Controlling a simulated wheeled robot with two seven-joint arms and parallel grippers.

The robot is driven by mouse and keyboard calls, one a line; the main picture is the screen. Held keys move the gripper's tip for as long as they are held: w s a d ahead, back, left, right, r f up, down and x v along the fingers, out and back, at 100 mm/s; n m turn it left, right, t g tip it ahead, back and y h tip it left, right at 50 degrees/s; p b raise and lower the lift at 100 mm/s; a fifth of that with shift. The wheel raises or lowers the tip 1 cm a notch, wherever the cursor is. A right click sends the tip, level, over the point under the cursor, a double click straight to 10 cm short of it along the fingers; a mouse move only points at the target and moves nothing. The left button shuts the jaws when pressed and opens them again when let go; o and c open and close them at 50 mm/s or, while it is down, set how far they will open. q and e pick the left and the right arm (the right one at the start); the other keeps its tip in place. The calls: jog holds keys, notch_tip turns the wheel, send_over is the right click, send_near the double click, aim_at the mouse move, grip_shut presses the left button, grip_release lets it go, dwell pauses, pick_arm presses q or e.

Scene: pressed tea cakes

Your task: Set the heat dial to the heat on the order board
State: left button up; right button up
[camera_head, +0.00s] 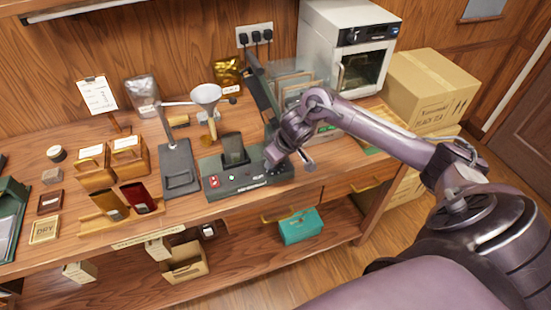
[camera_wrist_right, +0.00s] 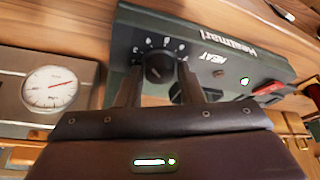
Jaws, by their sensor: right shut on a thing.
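The heat dial (camera_wrist_right: 157,68) is a black knob with a marked scale on the front of the dark green heat sealer (camera_head: 246,183). In the right wrist view the sealer's panel (camera_wrist_right: 205,42) shows "HEAT" lettering beside the dial. My right gripper (camera_wrist_right: 160,82) has a finger on each side of the dial and is shut on it. In the head view my right gripper (camera_head: 275,158) is at the sealer's right end and hides the dial. The order board (camera_head: 97,95) is a white clipboard at the back left; its writing is too small to read. My left gripper is out of view.
A round gauge (camera_wrist_right: 49,90) lies beside the sealer. Boxes (camera_head: 425,90) are at the right.

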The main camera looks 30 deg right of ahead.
jog(key=n+y, duration=0.1)
jog(key=n, duration=0.1)
jog(key=shift+d+n+g+p, duration=0.1)
jog(key=shift+n+g+p, duration=0.2)
jog(key=shift+n, duration=0.1)
jog(key=shift+n+y, duration=0.5)
jog(key=shift+n, duration=0.8)
jog(key=shift+g, duration=0.3)
jog(key=o, duration=1)
jog(key=shift+w, duration=0.1)
